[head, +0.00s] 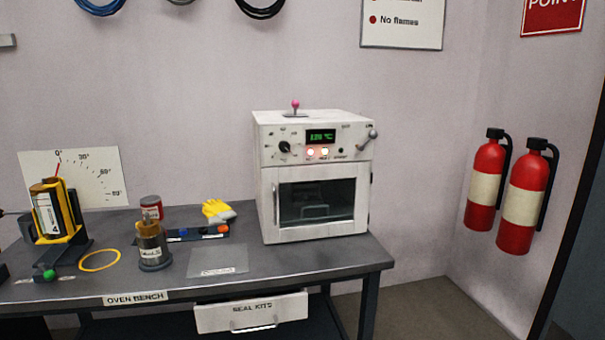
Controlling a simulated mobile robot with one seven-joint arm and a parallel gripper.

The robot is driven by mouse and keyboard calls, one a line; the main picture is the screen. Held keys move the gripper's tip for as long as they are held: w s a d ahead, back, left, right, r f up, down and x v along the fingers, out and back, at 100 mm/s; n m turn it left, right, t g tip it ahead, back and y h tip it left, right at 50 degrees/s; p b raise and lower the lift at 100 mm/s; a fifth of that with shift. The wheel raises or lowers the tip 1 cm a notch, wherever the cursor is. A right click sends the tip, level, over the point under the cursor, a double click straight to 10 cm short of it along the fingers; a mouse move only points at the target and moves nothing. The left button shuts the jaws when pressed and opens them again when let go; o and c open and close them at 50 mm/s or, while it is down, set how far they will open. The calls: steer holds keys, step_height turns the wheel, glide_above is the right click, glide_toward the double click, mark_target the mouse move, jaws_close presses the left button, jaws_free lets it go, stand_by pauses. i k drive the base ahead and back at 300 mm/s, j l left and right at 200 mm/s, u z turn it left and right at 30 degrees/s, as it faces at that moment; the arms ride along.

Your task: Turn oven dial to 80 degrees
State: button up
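The white oven (267,205) stands at the right end of the bench with its windowed door shut. Its black round dial (284,147) is on the left of the front panel, with small scale marks around it too fine to read. A green display (320,136) right of the dial is lit and shows a number in °C, too blurred to read surely. A grey lever (368,140) sits at the panel's right edge. My gripper is not in view, and nothing covers the dial.
The bench (200,277) holds a yellow-black tilting fixture (74,207), a brown cylinder on a base (152,245), a red can (151,202), a yellow glove (218,211) and a yellow ring (100,260). A drawer (252,312) hangs below. Red extinguishers (524,200) hang at right.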

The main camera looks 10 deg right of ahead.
mark_target(285, 146)
steer(key=i+j, duration=0.7)
steer(key=i+l+z, duration=0.05)
steer(key=i, duration=0.05)
